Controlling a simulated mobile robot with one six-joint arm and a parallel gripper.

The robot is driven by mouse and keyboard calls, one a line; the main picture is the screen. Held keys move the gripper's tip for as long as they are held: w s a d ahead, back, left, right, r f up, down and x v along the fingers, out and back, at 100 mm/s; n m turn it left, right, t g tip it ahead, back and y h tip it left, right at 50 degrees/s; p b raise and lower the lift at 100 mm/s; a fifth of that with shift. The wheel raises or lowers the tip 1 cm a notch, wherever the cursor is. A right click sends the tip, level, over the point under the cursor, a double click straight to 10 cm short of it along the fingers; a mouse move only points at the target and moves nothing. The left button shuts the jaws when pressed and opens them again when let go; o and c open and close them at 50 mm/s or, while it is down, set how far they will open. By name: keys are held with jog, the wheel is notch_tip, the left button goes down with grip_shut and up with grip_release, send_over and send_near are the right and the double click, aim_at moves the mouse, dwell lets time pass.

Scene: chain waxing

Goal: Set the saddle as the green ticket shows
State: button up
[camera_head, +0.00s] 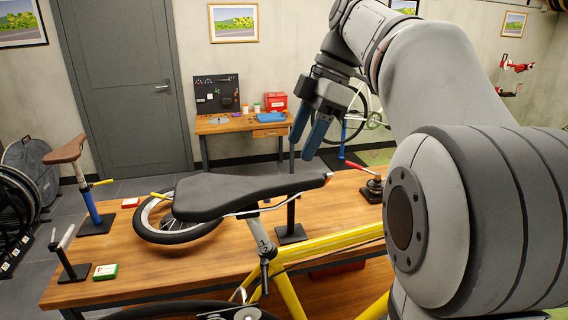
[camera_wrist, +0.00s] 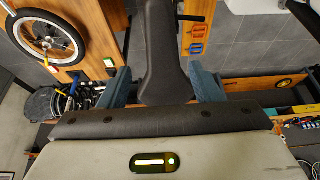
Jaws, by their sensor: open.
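The black saddle (camera_head: 240,192) sits on the seat post (camera_head: 263,240) of a yellow bike frame (camera_head: 315,245), its narrow nose to the right. The post bears number marks. My gripper (camera_head: 304,147) is open and empty, its two blue fingers above and behind the nose end of the saddle. In the wrist view the saddle (camera_wrist: 165,65) shows between the spread fingers of my gripper (camera_wrist: 162,80), not held. A small green and white piece (camera_head: 105,271), which looks like the green ticket, lies on the bench at left. Its print is too small to read.
A red and white piece (camera_head: 130,203) lies farther back on the wooden bench (camera_head: 215,264). A brown saddle on a blue post (camera_head: 91,208), a metal stand (camera_head: 68,262), a wheel (camera_head: 150,236) and a dark upright stand (camera_head: 291,215) surround the bike. The air above the saddle is open.

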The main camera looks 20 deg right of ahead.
aim_at(286, 179)
jog(key=shift+x, duration=3.6)
jog(key=shift+s, duration=0.15)
grip_shut()
